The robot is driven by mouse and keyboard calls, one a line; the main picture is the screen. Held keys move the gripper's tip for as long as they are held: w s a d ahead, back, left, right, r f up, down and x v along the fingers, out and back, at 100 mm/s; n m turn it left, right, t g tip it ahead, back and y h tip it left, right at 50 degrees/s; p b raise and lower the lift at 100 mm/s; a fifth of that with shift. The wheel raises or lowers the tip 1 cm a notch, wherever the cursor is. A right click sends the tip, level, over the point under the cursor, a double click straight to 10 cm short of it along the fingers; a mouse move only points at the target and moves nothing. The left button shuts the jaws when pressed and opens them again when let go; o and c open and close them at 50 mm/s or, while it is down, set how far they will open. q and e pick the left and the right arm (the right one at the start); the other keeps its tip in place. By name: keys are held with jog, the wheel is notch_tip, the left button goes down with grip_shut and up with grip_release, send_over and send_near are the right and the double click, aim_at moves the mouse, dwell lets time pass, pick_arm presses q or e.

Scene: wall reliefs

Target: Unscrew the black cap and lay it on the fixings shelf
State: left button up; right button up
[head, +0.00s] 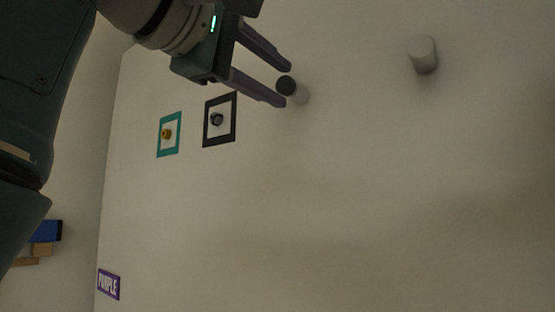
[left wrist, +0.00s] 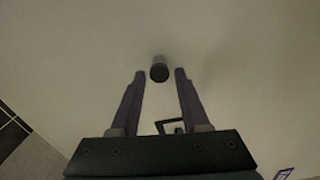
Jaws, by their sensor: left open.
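The black cap (head: 286,85) sits on the end of a short pale post (head: 300,95) that sticks out of the wall. My left gripper (head: 287,86) is open, with one finger above the cap and one below it in the head view. In the left wrist view the cap (left wrist: 159,73) lies between and slightly beyond the two fingertips (left wrist: 160,72), with a gap on each side. The fingers do not appear to touch it. The fixings shelf cannot be made out in either view. My right gripper is not in view.
Another pale post (head: 423,55) without a black cap stands out from the wall at the right. A black-framed square (head: 219,119) and a teal-framed square (head: 169,134) hang left of the cap. A "PURPLE" sign (head: 109,284) is low left. The wall below is clear.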

pick_arm(q)
jog(key=m, duration=0.4)
jog(key=shift+m+b, duration=0.3)
jog(key=m, duration=0.8)
jog(key=shift+r, duration=0.1)
jog(key=m, duration=0.4)
grip_shut()
jog(key=n, duration=0.4)
jog(key=shift+p, duration=0.35)
jog(key=shift+n, duration=0.6)
